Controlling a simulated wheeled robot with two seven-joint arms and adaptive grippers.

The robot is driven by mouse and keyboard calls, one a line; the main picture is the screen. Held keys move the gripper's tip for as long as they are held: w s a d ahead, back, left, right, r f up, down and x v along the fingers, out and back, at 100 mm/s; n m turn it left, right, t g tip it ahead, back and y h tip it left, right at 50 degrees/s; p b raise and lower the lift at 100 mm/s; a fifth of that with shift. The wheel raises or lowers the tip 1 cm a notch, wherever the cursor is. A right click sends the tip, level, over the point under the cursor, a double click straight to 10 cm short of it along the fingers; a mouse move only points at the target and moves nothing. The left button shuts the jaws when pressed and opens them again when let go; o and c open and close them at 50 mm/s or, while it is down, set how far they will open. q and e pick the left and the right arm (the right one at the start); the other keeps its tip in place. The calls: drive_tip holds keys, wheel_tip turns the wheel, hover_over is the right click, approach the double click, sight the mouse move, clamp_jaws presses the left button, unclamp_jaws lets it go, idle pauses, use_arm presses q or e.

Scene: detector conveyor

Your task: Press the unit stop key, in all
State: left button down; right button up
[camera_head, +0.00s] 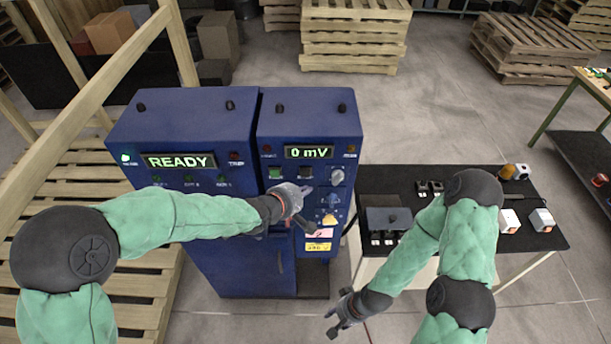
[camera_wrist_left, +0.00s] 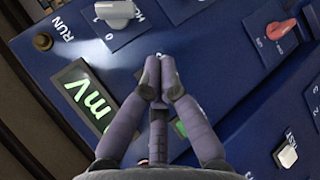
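The blue control unit (camera_head: 310,120) has a green "0 mV" display (camera_head: 309,152), a green key (camera_head: 275,173) and a dark key (camera_head: 305,173) below it. I cannot read which key is the stop key. My left gripper (camera_head: 303,192) is in front of this panel, just below the keys, and covers part of it. In the left wrist view its two fingertips (camera_wrist_left: 158,76) are together, with nothing seen between them. The fingers partly hide a green patch (camera_wrist_left: 181,129). Contact with the panel cannot be told. My right gripper (camera_head: 337,315) hangs low, away from the panel; its opening is unclear.
The left wrist view shows a red knob (camera_wrist_left: 281,29) and a pale key (camera_wrist_left: 287,156). A left cabinet reads "READY" (camera_head: 178,162). A black table (camera_head: 550,240) stands right.

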use_arm(q)
drive_tip(key=shift+s, duration=1.15)
drive_tip(key=s+a+f+m+g+y+b, duration=0.15)
drive_tip(key=f+b, duration=0.25)
drive_tip(key=f, duration=0.6)
drive_tip(key=s+a+f+m+g+b, duration=0.1)
drive_tip(key=s+a+f+b, duration=0.25)
drive_tip(key=f, duration=0.55)
drive_tip(key=s+a+f+m+g+y+b, duration=0.15)
drive_tip(key=f+b, duration=0.25)
drive_tip(key=f, duration=0.6)
drive_tip(key=s+a+f+m+g+b, duration=0.1)
drive_tip(key=s+f+m+g+b, duration=0.1)
drive_tip(key=s+f+b, duration=0.3)
drive_tip(key=s+a+f+m+g+b, duration=0.2)
drive_tip(key=s+f, duration=0.9)
drive_tip(key=f, duration=0.7)
drive_tip(key=m+g+b, duration=0.1)
drive_tip(key=m+b, duration=0.1)
drive_tip(key=b, duration=0.1)
drive_tip(key=shift+f+h, duration=0.2)
drive_tip(key=shift+h, duration=0.1)
